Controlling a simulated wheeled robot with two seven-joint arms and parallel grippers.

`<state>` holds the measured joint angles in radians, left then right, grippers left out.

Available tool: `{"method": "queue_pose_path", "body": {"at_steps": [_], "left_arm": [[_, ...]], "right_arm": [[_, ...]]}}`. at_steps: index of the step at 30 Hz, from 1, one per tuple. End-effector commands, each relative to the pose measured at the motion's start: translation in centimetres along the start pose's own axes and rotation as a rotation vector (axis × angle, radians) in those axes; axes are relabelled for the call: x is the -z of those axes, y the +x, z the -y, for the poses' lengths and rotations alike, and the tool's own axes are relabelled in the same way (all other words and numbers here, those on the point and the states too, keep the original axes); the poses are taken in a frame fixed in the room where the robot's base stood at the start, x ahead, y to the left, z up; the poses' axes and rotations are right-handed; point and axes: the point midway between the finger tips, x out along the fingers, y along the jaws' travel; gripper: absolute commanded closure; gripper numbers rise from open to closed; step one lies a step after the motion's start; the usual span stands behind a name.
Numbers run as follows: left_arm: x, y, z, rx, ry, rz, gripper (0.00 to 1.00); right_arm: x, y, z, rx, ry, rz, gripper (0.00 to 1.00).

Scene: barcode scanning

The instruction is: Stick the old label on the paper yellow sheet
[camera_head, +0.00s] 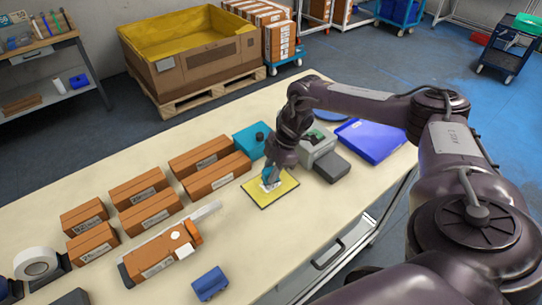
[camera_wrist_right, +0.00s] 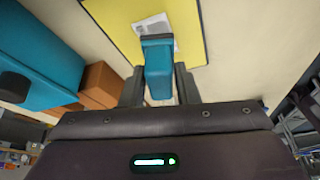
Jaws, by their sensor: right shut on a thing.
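The yellow sheet (camera_head: 264,200) lies flat on the table, right of the middle; it fills the top of the wrist view (camera_wrist_right: 120,25). A white label (camera_head: 271,186) shows over the sheet, and in the wrist view it lies at the far end of a teal tool (camera_wrist_right: 157,65). I cannot tell whether the label touches the sheet or the tool. My right gripper (camera_head: 269,172) points down over the sheet. Its fingers (camera_wrist_right: 158,88) are shut on the teal tool, which partly hides the label. My left gripper is not in view.
A grey device (camera_head: 318,146) and a blue tray (camera_head: 370,140) stand right of the sheet. A teal box (camera_head: 250,140) is behind it. Several orange-brown boxes (camera_head: 215,178) stand to the left. A small blue block (camera_head: 210,283) lies near the front.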

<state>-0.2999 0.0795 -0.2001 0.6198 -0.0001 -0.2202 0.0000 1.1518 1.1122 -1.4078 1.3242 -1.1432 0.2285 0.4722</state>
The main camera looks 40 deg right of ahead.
Motion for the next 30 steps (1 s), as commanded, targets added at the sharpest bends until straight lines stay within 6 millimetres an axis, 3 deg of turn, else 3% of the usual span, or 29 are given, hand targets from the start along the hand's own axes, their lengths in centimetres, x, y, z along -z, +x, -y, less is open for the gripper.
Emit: {"method": "queue_pose_path", "body": {"at_steps": [15,30], "left_arm": [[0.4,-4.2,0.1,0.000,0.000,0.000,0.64],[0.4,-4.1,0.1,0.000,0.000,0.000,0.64]], "right_arm": [[1.7,-4.1,-0.1,-0.002,0.000,-0.001,0.97],[1.7,-4.1,-0.1,-0.003,-0.001,-0.001,0.97]]}}
